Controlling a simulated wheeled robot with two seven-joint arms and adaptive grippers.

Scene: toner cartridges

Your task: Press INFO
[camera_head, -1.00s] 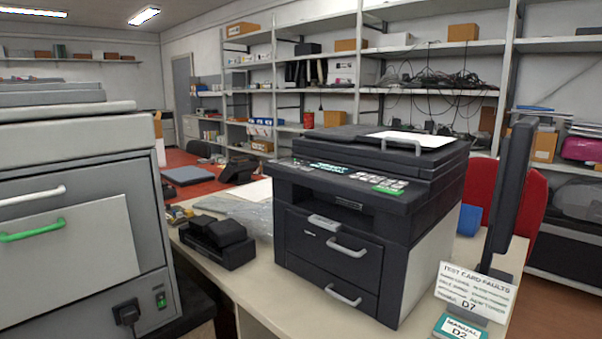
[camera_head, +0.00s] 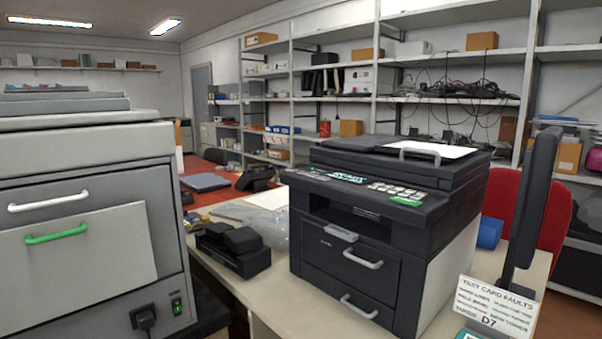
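A black printer (camera_head: 343,268) with a light side panel stands on the pale desk in the middle right of the head view. Its control panel (camera_head: 368,186) on the top front edge has a small lit display (camera_head: 347,177), several light keys (camera_head: 392,190) and a green key or label (camera_head: 406,201). The key lettering is too small to read, so I cannot tell which one is INFO. White paper (camera_head: 440,150) lies on the printer's top. Neither of my grippers shows.
A large grey machine (camera_head: 90,255) with white and green handles fills the left. A dark device (camera_head: 233,250) sits left of the printer. A dark upright panel (camera_head: 530,195) and a fault card (camera_head: 495,308) stand at the right. Pale desk (camera_head: 262,300) shows in front of the dark device.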

